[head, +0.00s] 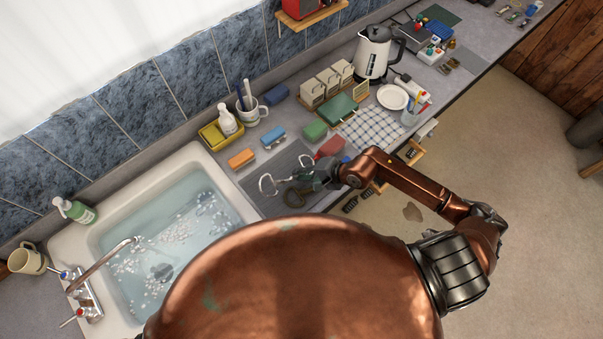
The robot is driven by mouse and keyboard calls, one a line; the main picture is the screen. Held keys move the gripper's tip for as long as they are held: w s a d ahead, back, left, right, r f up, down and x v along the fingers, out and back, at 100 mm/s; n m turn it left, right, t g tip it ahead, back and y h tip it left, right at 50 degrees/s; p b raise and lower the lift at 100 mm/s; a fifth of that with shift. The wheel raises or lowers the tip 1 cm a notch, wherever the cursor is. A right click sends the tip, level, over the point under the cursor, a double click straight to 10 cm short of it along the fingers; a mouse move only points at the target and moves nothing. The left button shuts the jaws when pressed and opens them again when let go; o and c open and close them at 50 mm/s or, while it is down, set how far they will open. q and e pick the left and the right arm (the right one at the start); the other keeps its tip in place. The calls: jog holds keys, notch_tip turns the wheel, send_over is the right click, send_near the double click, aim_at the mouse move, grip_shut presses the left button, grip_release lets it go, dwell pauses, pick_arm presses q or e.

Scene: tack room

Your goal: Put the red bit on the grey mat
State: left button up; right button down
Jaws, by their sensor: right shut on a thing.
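The dark grey mat (266,172) lies on the counter just right of the sink. My right gripper (314,178) is over the mat's right side, shut on a bit whose pale metal rings (267,186) stick out to its left. The gripper's fingers hide much of the bit's middle, so its red part is not clear to me. I cannot tell if the bit touches the mat. A darker olive ring (292,198) shows just below it, partly hidden. My left gripper is not in view.
The sink (160,235) holds foamy water. A checked cloth (372,130), a plate (392,97) and a kettle (374,55) are further right.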

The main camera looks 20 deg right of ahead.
jog(key=c, duration=1.9)
grip_release()
jog(key=shift+f, duration=0.1)
jog(key=b+v, duration=0.2)
jog(key=v, duration=1)
jog(key=shift+w, duration=0.1)
